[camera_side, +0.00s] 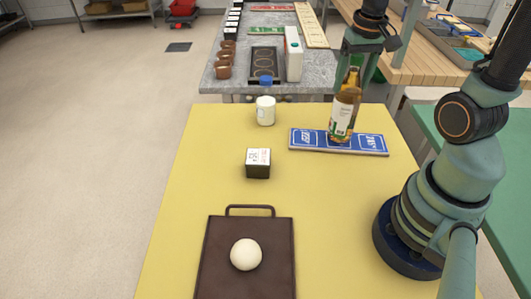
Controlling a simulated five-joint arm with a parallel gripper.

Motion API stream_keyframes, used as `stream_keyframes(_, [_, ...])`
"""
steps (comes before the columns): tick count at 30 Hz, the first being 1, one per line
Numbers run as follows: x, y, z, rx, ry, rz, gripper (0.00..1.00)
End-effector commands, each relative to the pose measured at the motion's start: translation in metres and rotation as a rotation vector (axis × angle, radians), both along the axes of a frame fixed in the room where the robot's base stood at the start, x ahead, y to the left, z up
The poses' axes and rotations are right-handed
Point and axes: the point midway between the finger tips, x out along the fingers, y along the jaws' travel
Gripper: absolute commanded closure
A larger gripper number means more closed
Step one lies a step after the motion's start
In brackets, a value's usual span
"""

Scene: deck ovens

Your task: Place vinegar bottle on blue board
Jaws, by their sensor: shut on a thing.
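The vinegar bottle (343,117) is brown glass with a white label and stands upright. Its base is over the middle of the blue board (371,143) and appears to touch it, though a small gap is hard to rule out. The blue board is a flat rectangle with white lettering, lying on the yellow table. My gripper (352,68) is shut on the neck of the vinegar bottle from above. The bottle's neck is partly hidden by the gripper fingers.
On the yellow table (190,200) are a white jar with a blue lid (265,110), a small dark box with a white top (258,163), and a brown tray (220,275) holding a white ball (246,254). A grey counter (213,80) with several items stands behind.

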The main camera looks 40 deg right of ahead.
Motion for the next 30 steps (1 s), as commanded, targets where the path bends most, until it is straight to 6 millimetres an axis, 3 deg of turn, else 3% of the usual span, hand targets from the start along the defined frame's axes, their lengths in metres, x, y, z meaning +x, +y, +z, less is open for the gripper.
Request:
stream_keyframes(4, [0.001,0.000,-0.010,-0.001,-0.004,0.000,1.00])
stream_keyframes(16, [0.001,0.000,-0.013,-0.001,-0.004,0.000,1.00])
stream_keyframes(17, [0.000,0.000,-0.014,0.000,0.000,0.000,0.18])
stream_keyframes(18, [0.000,0.000,-0.014,0.000,0.000,0.000,0.03])
stream_keyframes(26, [0.000,0.000,-0.013,-0.001,-0.001,0.000,0.00])
stream_keyframes(30, [0.000,0.000,-0.004,-0.002,-0.003,0.000,0.00])
